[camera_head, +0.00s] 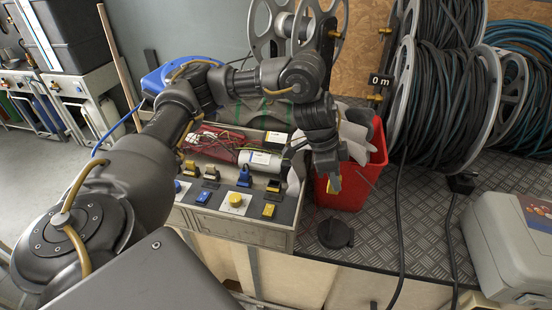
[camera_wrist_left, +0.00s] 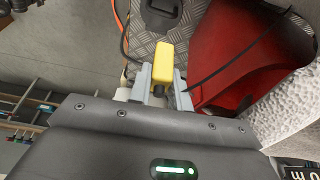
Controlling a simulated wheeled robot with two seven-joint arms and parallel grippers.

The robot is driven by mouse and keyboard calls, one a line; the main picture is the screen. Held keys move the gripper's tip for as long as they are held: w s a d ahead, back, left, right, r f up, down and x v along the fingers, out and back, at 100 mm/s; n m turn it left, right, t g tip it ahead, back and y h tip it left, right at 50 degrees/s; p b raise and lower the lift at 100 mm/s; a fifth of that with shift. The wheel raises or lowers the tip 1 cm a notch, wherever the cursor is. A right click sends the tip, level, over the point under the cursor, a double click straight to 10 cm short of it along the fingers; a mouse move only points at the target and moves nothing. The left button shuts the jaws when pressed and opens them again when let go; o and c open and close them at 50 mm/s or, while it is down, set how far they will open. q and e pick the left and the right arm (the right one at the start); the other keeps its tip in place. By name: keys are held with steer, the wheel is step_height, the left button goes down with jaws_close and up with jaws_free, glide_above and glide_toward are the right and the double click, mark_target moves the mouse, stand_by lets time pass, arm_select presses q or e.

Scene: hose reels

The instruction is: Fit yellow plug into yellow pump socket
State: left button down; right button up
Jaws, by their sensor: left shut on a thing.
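The yellow plug (camera_wrist_left: 163,62) is a small yellow block held between the grey fingers of my left gripper (camera_wrist_left: 163,88) in the left wrist view. In the head view, the plug (camera_head: 334,184) hangs below the left gripper (camera_head: 328,172), in front of the red bin and right of the control box. Yellow fittings show on the box's sloping panel, one on a pale square (camera_head: 236,200) and another nearer the front right corner (camera_head: 268,210). I cannot tell which is the yellow pump socket. The plug is apart from the panel. My right gripper is not in view.
The control box (camera_head: 250,237) holds wires and cylinders behind its panel. A red bin (camera_head: 345,193) stands right beside it. A dark round part (camera_head: 335,234) lies on the metal bench top (camera_head: 375,232). Cable reels (camera_head: 445,95) and a grey case (camera_head: 500,243) are at the right.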

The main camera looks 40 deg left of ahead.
arm_select(q)
steer(key=a+f+b, duration=0.1)
steer(key=a, duration=0.1)
steer(key=a+f+b, duration=0.1)
steer(key=a, duration=0.2)
steer(key=s+a+f+b, duration=0.1)
steer(key=a, duration=0.2)
steer(key=shift+a+f, duration=0.2)
steer(key=shift+a, duration=0.05)
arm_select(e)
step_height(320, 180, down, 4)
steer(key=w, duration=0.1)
arm_select(q)
steer(key=a, duration=0.1)
steer(key=b, duration=0.3)
glide_above(279, 186)
steer(key=f, duration=0.8)
steer(key=shift+s+a+f, duration=0.2)
steer(key=shift+a+f, duration=0.1)
steer(key=shift+a, duration=0.1)
steer(key=shift+a+f, duration=0.25)
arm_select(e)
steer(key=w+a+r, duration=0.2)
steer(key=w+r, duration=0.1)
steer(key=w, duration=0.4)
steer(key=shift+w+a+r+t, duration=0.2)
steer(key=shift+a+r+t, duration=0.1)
